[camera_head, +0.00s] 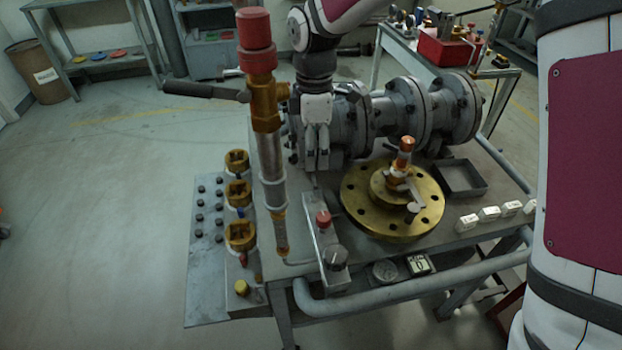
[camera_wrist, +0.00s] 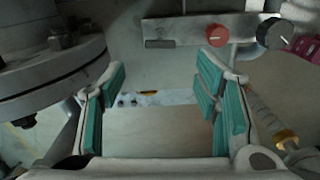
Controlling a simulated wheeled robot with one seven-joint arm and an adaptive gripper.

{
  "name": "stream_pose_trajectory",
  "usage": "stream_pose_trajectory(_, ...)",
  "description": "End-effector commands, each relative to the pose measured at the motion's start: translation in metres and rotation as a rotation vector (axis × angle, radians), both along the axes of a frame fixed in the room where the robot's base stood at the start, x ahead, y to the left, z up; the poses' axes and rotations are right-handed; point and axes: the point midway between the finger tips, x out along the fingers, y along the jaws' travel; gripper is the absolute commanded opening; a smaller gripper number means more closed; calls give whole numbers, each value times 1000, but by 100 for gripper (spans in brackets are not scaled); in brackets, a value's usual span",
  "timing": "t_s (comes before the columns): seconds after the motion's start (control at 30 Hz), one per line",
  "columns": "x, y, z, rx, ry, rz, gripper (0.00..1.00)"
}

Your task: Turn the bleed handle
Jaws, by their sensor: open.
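A black lever (camera_head: 205,91) sticks out to the left from a brass valve body (camera_head: 264,100) on an upright pipe with a red cap (camera_head: 255,28). A second small valve with an orange top (camera_head: 405,150) and a short metal handle (camera_head: 413,210) stands on a brass flange (camera_head: 390,200). I cannot tell which of the two is the bleed handle. My gripper (camera_head: 317,160) points down behind and to the right of the upright pipe, apart from both handles. In the wrist view my gripper (camera_wrist: 165,80) is open, with nothing between its green pads.
Large grey pipe flanges (camera_head: 400,110) stand close behind my gripper; one edge (camera_wrist: 50,80) is at the wrist view's left. A panel holds a red knob (camera_head: 323,218) and a dark knob (camera_head: 335,256). A grey tray (camera_head: 460,177) and white blocks (camera_head: 489,213) lie at the right.

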Motion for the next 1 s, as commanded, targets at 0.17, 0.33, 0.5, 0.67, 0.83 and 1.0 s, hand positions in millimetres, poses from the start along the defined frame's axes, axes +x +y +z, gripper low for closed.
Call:
stream_pose_trajectory(0.17, -1, 0, -38, -2, 5, 0, 57)
stream_pose_trajectory(0.33, -1, 0, -69, -2, 4, -1, 57)
stream_pose_trajectory(0.5, -1, 0, -90, 0, 2, -1, 57)
stream_pose_trajectory(0.67, 0, 0, -99, 0, 0, -1, 57)
stream_pose_trajectory(0.83, 0, 0, -101, 0, -1, -2, 57)
stream_pose_trajectory(1.0, 0, 0, -101, 0, 0, -2, 48)
